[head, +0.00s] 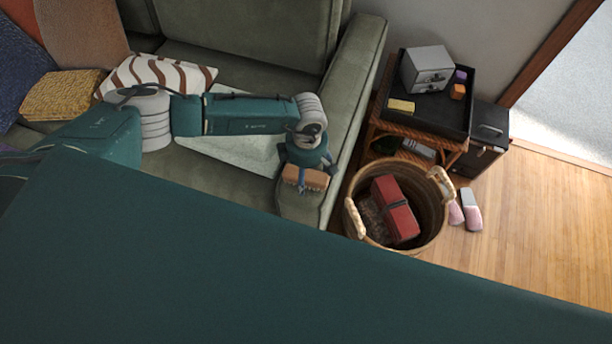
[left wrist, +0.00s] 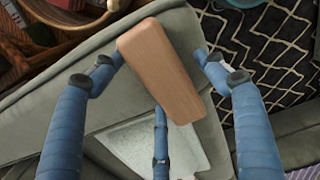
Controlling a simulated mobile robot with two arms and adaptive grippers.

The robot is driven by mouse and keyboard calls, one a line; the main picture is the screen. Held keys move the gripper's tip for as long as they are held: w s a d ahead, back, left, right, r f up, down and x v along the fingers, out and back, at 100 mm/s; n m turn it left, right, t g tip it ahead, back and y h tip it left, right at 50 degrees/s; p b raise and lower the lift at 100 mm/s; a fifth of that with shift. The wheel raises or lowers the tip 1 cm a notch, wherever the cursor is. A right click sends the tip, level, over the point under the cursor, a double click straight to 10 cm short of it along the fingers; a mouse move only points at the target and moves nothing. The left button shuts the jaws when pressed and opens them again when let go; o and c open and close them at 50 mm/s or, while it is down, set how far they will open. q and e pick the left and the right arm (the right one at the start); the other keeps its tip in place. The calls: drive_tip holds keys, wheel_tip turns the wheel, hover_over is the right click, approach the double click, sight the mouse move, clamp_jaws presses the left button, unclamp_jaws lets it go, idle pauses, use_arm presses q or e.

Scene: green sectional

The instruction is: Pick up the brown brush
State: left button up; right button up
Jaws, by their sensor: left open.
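The brown brush (head: 306,178) is a small block with a brown wooden top, at the front end of the green sofa's arm (head: 345,95). My left gripper (head: 303,168) is right over it and hides part of it, with a blue finger in front. In the left wrist view the brush's wooden back (left wrist: 160,72) lies between the open blue fingers of my left gripper (left wrist: 158,66), one on each side and a third at its near end. I cannot tell whether any finger touches it. My right gripper is not in view.
A wicker basket (head: 354,219) holding red items stands on the floor just right of the sofa arm. Behind it is a wicker side table with a black tray (head: 436,118). Pink slippers (head: 472,215) lie beside the basket.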

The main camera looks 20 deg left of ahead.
sight(307, 171)
use_arm(q)
drive_tip(key=c, duration=1.3)
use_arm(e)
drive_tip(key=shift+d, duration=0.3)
use_arm(q)
drive_tip(key=shift+r, duration=0.15)
wheel_tip(307, 171, up, 20)
drive_tip(key=b, duration=0.2)
drive_tip(key=shift+b, duration=0.4)
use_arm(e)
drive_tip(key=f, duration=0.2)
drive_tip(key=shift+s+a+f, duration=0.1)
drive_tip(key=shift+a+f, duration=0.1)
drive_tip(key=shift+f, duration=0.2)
